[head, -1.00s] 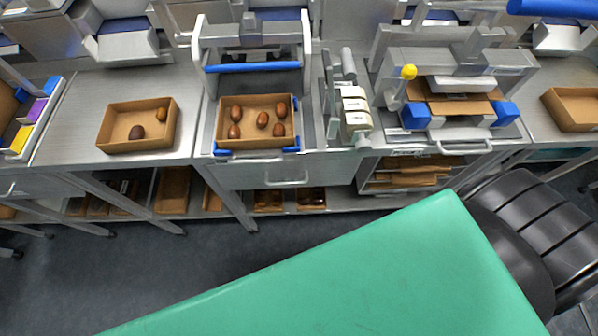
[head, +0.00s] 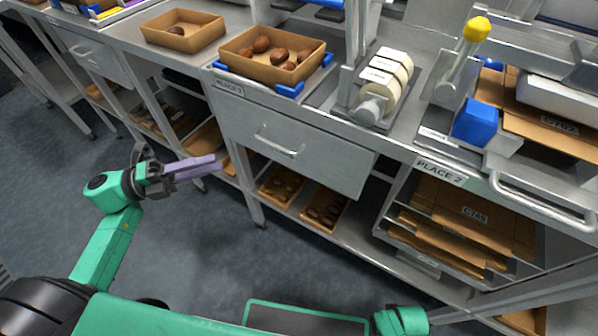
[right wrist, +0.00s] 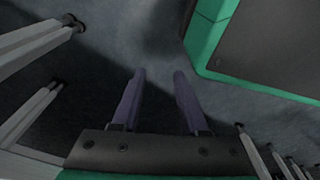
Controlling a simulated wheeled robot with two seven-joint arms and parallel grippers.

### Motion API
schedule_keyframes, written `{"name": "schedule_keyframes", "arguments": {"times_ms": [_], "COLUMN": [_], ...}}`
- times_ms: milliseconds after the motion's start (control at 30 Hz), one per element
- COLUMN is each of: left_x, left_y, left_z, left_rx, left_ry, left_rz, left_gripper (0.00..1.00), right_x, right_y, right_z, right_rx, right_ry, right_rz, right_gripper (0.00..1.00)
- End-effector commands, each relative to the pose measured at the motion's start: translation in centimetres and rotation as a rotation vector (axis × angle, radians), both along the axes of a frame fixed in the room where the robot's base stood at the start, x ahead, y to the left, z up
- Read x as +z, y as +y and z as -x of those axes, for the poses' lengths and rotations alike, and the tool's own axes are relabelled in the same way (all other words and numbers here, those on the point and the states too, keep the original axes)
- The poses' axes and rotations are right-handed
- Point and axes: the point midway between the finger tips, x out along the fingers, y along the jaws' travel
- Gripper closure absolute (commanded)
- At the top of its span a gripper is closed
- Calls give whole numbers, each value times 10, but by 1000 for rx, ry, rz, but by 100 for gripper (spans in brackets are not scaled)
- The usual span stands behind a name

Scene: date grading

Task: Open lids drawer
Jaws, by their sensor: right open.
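A grey metal drawer front (head: 325,168) with a bar handle (head: 280,143) sits under the bench at the place 1 label, and it is closed. I read no lids label on it. To its right, under the place 2 label, an open-fronted bay (head: 385,228) holds flat brown cardboard pieces (head: 470,215). My left gripper (head: 210,165) has purple fingers and hangs over the floor, left of the drawer and apart from it. Its fingers overlap in this view. My right gripper (right wrist: 157,75) shows in the right wrist view, open and empty above the floor.
A cardboard tray of dates (head: 235,55) stands on the bench above the drawer, with another tray (head: 155,35) to its left. A bar handle (head: 540,205) juts out at place 2. Date trays (head: 335,222) lie on the lower shelf. Floor in front is clear.

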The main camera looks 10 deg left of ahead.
Motion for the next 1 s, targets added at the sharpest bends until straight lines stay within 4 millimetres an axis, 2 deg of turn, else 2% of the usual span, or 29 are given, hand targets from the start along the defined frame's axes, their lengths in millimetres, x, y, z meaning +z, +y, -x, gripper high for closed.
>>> {"name": "schedule_keyframes", "arguments": {"times_ms": [167,400,600,733,933,967,1000], "left_x": [9,18,21,21,21,21,21], "left_y": [-27,-86,-122,-130,-131,-131,-130], "left_z": [-11,-37,-52,-55,-55,-55,-55], "left_rx": [-2,1,3,3,3,3,3], "left_ry": [-4,-1,3,3,4,4,4], "left_rz": [6,11,10,7,8,8,8], "left_gripper": [74,74,74,74,74,82,97], "right_x": [1,-6,-9,-11,-11,-11,-11], "right_y": [-1,-4,-5,-6,-6,-6,-6], "right_z": [5,17,23,25,25,25,25], "right_rx": [3,9,12,13,13,13,13], "right_ry": [3,5,4,5,6,6,6], "right_rz": [2,4,5,5,6,6,6], "right_gripper": [57,57,57,57,57,57,57]}}
